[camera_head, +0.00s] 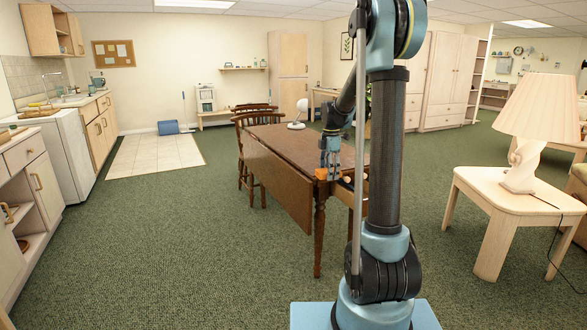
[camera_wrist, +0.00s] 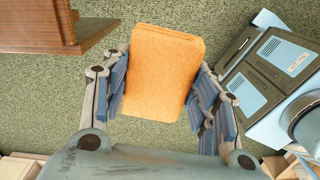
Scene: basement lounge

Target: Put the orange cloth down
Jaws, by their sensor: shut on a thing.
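The orange cloth (camera_wrist: 164,62) is a folded, block-like bundle between the two finger pads of my gripper (camera_wrist: 160,88) in the wrist view. My gripper is shut on it, with one pad against each side. In the wrist view, green carpet shows around the cloth, and a brown wooden edge is to its left, apart from it. In the head view, the cloth (camera_head: 321,174) is a small orange patch below my gripper (camera_head: 326,168), by the near end of the brown wooden table (camera_head: 280,180). Whether it touches the table is hard to tell there.
A pale side table (camera_head: 500,200) with a large lamp (camera_head: 540,115) is at right. Open carpet (camera_head: 180,240) lies left of the table.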

